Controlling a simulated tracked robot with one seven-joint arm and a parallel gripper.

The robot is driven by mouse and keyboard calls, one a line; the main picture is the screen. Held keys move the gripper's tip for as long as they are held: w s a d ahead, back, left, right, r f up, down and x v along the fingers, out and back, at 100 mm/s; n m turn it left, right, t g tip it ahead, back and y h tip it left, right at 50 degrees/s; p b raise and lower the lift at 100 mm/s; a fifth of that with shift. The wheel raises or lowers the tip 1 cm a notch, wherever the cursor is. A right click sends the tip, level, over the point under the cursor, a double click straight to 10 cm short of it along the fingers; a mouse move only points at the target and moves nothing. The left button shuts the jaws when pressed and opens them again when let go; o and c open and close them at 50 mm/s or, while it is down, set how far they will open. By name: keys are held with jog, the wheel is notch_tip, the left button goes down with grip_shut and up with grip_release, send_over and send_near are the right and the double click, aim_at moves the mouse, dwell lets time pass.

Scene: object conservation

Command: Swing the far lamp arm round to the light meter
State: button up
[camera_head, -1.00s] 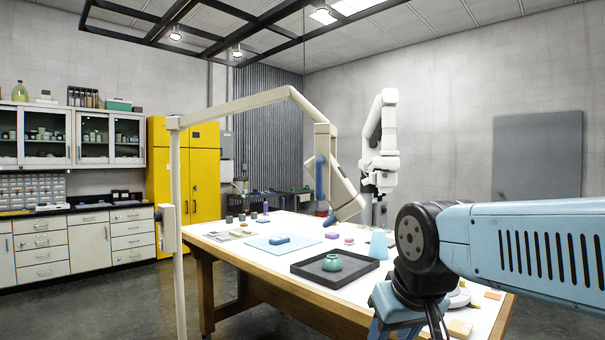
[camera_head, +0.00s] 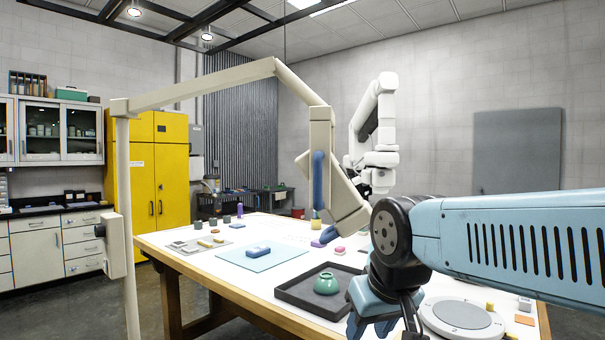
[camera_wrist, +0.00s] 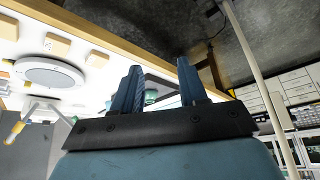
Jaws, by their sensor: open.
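A beige jointed lamp arm (camera_head: 200,86) runs from a post at the left over the table. Its hanging head (camera_head: 343,205) tilts above the tabletop and carries a blue grip (camera_head: 318,180). A white jointed arm (camera_head: 375,130) stands behind the table; I cannot tell whether it is a lamp. I cannot make out which table item is the light meter. My gripper (camera_head: 378,325) is low at the near edge of the table, partly cut off by the frame. In the wrist view its two blue fingers (camera_wrist: 160,78) are apart, nothing held between them.
The white table (camera_head: 215,258) has a wooden edge. A dark tray (camera_head: 290,292) holds a green pot (camera_head: 327,283). A round grey disc (camera_head: 462,315) lies at the right, and a yellow cabinet (camera_head: 145,165) stands behind.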

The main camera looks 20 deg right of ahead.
jog(key=shift+o, duration=0.8)
jog(key=shift+d+r, duration=0.1)
jog(key=m+g+h, duration=0.2)
jog(key=m+h, duration=0.1)
jog(key=m, duration=0.4)
send_near(317, 164)
jog(key=x, duration=1.2)
jog(key=shift+w, duration=0.25)
grip_shut()
